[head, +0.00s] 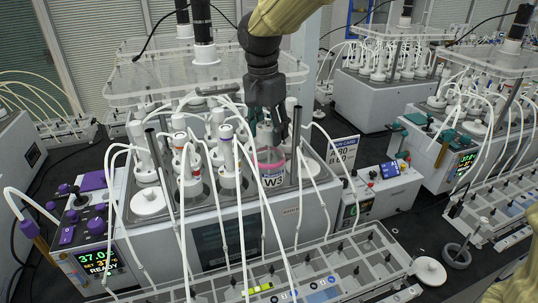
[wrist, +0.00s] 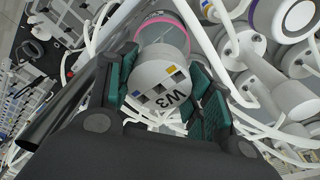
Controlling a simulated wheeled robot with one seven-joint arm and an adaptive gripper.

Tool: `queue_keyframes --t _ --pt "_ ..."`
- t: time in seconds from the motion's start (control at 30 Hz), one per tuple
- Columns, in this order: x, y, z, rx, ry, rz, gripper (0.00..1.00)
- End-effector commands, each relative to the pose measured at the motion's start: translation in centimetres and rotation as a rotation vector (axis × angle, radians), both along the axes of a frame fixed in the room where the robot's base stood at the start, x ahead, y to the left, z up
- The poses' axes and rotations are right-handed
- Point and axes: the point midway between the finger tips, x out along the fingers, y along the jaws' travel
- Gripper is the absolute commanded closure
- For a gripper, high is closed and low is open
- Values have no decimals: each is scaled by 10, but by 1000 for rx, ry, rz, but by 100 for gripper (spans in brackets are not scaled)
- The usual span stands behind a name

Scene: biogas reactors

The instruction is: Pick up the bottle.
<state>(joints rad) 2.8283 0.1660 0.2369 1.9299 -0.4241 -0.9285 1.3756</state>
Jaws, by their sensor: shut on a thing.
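The bottle (head: 271,168), with a pink band and a label reading W3, is at the right front of the water bath. In the head view my gripper (head: 268,122) reaches down from above and is shut on the upper part of the bottle. In the wrist view the bottle (wrist: 163,75) lies between the green finger pads of my gripper (wrist: 165,95), its W3 label towards the camera. The head view does not clearly show whether the bottle's base is clear of the bath.
Several white-capped bottles with tubes (head: 190,165) crowd the bath to the left. A clear shelf (head: 200,65) is behind, and metal posts stand close by. A white rack (head: 330,265) lies in front.

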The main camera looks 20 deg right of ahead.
Motion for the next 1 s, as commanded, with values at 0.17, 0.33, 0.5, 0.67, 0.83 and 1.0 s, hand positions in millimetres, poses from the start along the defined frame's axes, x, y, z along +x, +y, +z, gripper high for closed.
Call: queue_keyframes --t 0.17,0.33,0.5,0.67,0.83,1.0 --pt "1 0 32 -1 -6 -2 100" --pt "1 0 53 -1 -3 -1 100" --pt "1 0 66 0 -1 0 100" --pt "-4 3 74 0 -2 1 100" --pt "-16 10 73 0 -1 1 100" --pt "-30 18 75 3 1 2 100"
